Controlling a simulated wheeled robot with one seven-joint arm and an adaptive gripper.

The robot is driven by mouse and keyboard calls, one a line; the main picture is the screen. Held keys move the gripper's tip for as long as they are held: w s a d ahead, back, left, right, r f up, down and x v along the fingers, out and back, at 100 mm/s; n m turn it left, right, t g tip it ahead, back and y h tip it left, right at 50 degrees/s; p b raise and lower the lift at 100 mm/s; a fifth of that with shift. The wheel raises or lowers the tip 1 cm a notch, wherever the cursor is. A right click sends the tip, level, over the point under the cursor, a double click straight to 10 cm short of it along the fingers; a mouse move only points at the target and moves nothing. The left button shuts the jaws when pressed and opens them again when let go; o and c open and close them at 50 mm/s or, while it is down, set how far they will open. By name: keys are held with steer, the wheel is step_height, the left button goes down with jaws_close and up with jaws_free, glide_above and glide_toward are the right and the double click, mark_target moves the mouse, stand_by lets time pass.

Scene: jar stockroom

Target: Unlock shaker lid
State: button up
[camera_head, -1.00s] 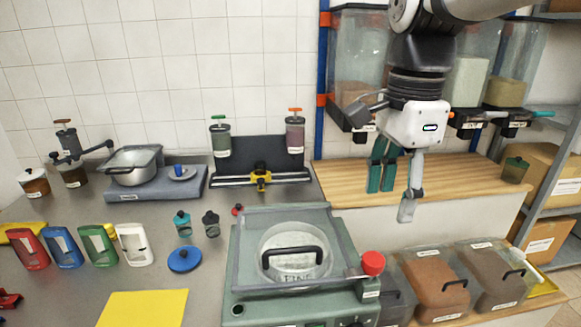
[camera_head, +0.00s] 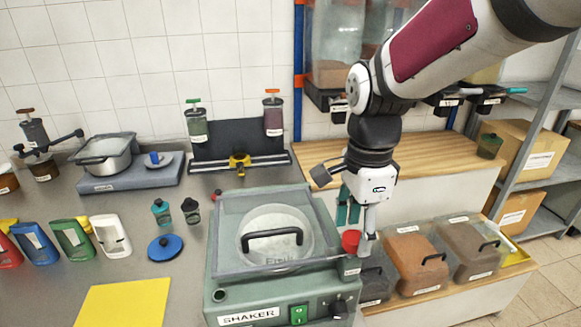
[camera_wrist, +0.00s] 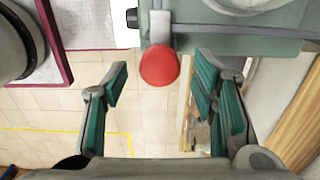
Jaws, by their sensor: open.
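The shaker (camera_head: 225,293) is a grey-green machine on the counter with a clear lid (camera_head: 235,262) lying shut over a round sieve (camera_head: 274,222) with a black handle. A red knob (camera_head: 351,240) sits at the right edge of the shaker; in the wrist view the red knob (camera_wrist: 159,66) is on a grey lever at the machine's side. My gripper (camera_head: 357,225) is open beside the knob, fingers pointing down in the head view. In the wrist view my gripper (camera_wrist: 165,80) has its teal pads spread on either side of the knob, not touching it.
Covered bins (camera_head: 415,262) stand right of the shaker, close to my gripper. A black-handled dark bin (camera_head: 375,280) is nearest. The wooden shelf (camera_head: 430,150) behind is mostly clear.

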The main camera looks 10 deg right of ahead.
steer(key=shift+f, duration=0.4)
steer(key=shift+c, duration=0.3)
steer(key=c, duration=1.1)
